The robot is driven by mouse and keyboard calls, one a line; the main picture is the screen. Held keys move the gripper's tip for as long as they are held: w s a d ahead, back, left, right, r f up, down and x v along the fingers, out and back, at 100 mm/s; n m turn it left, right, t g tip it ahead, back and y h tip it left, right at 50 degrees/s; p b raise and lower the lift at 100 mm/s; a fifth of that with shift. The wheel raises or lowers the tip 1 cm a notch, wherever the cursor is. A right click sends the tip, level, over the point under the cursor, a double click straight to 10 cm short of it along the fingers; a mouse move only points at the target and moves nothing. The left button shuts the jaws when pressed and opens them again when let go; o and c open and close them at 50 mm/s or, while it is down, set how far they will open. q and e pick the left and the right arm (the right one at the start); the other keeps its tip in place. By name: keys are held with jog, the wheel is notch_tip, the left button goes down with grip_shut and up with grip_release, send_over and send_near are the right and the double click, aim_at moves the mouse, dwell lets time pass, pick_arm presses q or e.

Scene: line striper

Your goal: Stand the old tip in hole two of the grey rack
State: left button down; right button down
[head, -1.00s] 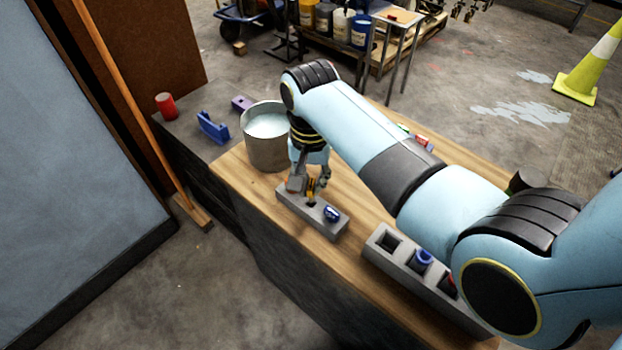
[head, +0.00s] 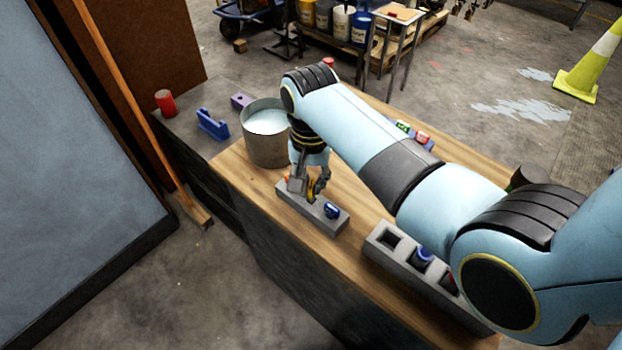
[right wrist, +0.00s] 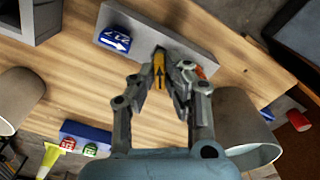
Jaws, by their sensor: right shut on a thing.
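My right gripper (head: 312,190) is shut on a yellow tip with a black arrow, which shows best between the fingers in the right wrist view (right wrist: 160,70). The yellow tip is upright at the middle of the small grey rack (head: 335,222); its lower end is hidden, so I cannot tell how deep it sits. A blue tip with a white arrow (right wrist: 116,39) stands at one end of this rack, also seen in the head view (head: 331,211). An orange piece (right wrist: 200,71) shows past the fingers towards the other end. My left gripper is out of view.
A bucket of pale liquid (head: 265,148) stands close behind the gripper. A grey block with square compartments (head: 378,250) is at the right; one compartment is empty, others hold blue and red pieces. A blue holder (head: 212,124) and red cylinder (head: 165,103) stand farther left.

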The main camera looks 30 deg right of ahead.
jog(key=shift+f+b, duration=0.7)
jog(key=shift+f, duration=0.45)
dwell(0.4)
jog(key=c, duration=1)
grip_release()
notch_tip(320, 180, up, 2)
jog(key=shift+r+p, duration=0.2)
jog(key=shift+p, duration=0.85)
jog(key=shift+r, duration=2.3)
jog(key=shift+s, duration=0.1)
